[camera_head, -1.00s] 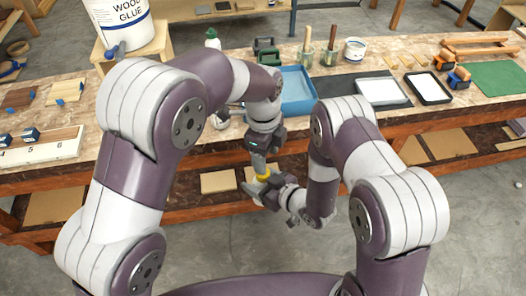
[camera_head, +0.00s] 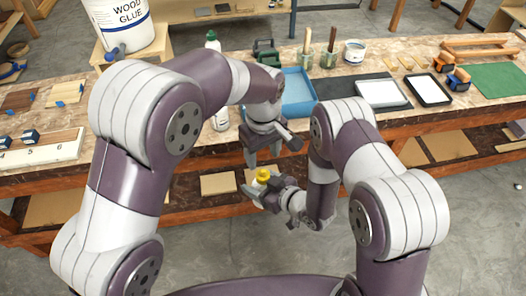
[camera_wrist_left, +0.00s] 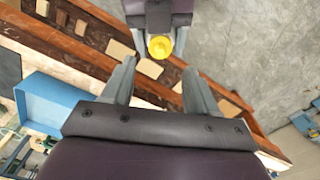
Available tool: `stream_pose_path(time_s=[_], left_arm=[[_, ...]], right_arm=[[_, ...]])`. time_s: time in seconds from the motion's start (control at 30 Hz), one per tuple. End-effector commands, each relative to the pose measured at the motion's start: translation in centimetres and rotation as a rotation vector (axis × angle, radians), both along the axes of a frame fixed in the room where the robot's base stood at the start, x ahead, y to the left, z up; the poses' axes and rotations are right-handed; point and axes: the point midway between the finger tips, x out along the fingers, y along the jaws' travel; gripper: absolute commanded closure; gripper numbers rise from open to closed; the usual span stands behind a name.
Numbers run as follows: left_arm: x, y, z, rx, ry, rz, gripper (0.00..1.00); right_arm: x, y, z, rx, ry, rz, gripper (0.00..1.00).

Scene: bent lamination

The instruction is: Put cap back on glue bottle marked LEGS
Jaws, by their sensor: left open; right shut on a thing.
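My right gripper (camera_head: 262,187) is shut on a glue bottle, low in front of the bench. Little of the bottle's body shows, and no LEGS mark can be read. A yellow cap (camera_head: 263,175) sits at the bottle's top; it also shows as a yellow round in the left wrist view (camera_wrist_left: 160,47). I cannot tell how firmly it is seated. My left gripper (camera_head: 264,156) is open and empty just above the cap, fingers pointing down. In the left wrist view the cap lies beyond and between the left fingertips (camera_wrist_left: 158,65), apart from them.
A blue tray (camera_head: 299,92) lies on the bench behind my left gripper. A green-capped bottle (camera_head: 212,41) and a white bottle (camera_head: 220,121) stand on the bench, partly near my left arm. The bench's front edge and lower shelf (camera_head: 218,183) are behind the grippers.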

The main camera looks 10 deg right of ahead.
Motion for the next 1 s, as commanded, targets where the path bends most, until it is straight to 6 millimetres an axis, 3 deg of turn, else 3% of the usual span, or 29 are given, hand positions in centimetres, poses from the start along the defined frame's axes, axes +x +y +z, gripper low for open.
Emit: stream_pose_path(time_s=[0.27,0.7,1.0], left_arm=[[0.0,0.0,-0.8,0.002,0.003,-0.003,0.42],[0.0,0.0,-7.2,0.000,0.001,-0.004,0.42],[0.0,0.0,-8.0,-0.001,0.000,-0.004,0.42]], right_arm=[[0.0,0.0,0.0,0.001,-0.001,0.000,1.00],[0.0,0.0,0.0,0.001,-0.001,0.000,1.00],[0.0,0.0,0.0,0.001,-0.001,0.000,1.00]])
